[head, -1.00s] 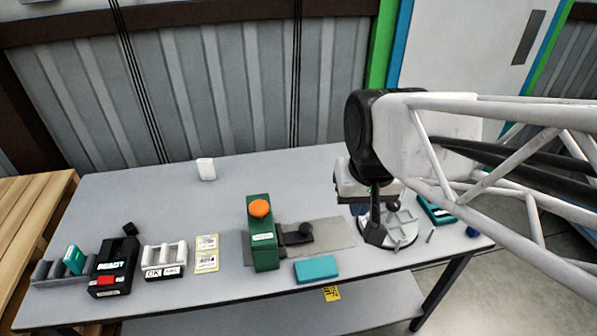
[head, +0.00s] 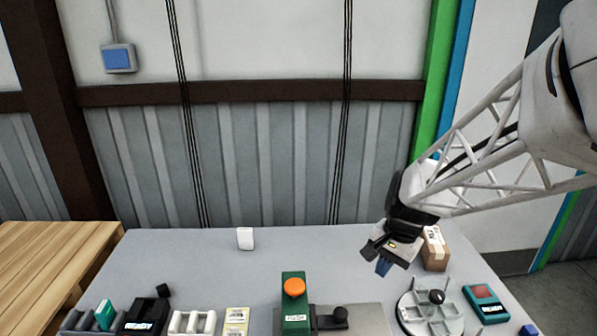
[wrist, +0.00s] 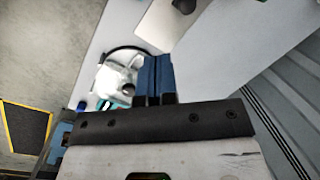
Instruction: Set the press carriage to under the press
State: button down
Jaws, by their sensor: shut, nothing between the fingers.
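The press (head: 295,310) is a green upright block with an orange knob on top, at the bottom middle of the head view. The press carriage (head: 328,318) is a dark block with a black knob. It sits just right of the press on a flat grey plate (head: 368,320), beside the press rather than beneath it. The carriage's lower part is cut off by the frame. My gripper (head: 383,268) is raised, to the right of and beyond the carriage, apart from it. Its blue fingers (wrist: 155,80) are together and empty in the wrist view.
A round grey tray with dividers (head: 432,310) holds a dark ball. A teal device (head: 484,302) lies right of it. A brown carton (head: 435,250) stands behind my gripper. The back middle table is clear.

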aim_at(343, 308)
jog(key=w+d+f+m+y, duration=0.1)
jog(key=w+d+f+m, duration=0.1)
jog(key=w+f, duration=0.3)
jog(key=w+d+f+m+g+y, duration=0.1)
jog(key=w+d+f+m, duration=0.1)
jog(key=w+f+m, duration=0.2)
notch_tip(343, 308, down, 4)
jog(key=shift+w+d+r+m, duration=0.15)
jog(key=shift+w+d+m, duration=0.2)
jog(key=shift+w, duration=0.25)
jog(key=x, duration=1)
jog(key=shift+s+a, duration=0.25)
jog(key=shift+a, duration=0.6)
jog(key=shift+s+a, duration=0.3)
jog(key=shift+a, duration=0.7)
jog(key=shift+a, duration=0.15)
jog(key=shift+a, duration=1.15)
